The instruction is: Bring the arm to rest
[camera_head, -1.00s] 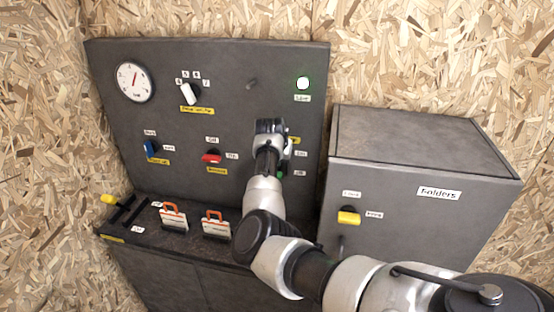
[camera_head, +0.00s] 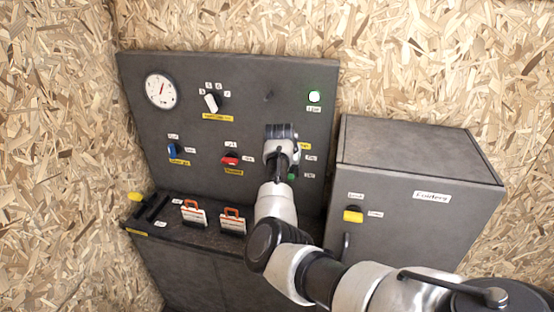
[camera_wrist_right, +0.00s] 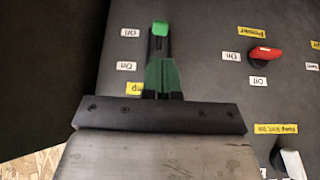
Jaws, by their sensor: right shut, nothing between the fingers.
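My right arm reaches in from the lower right in the head view. Its gripper (camera_head: 281,133) is in front of the dark control panel (camera_head: 235,75), and its fingertips are hidden from that view. In the wrist view my right gripper (camera_wrist_right: 162,78) is shut and empty, with a green switch handle (camera_wrist_right: 160,28) close ahead of the fingers. I cannot tell whether they touch. The green handle also shows just below the gripper in the head view (camera_head: 292,176). My left gripper is not in view.
Orange-handled items (camera_head: 232,221) are on the ledge. A grey cabinet (camera_head: 410,150) with a yellow knob (camera_head: 353,215) stands right.

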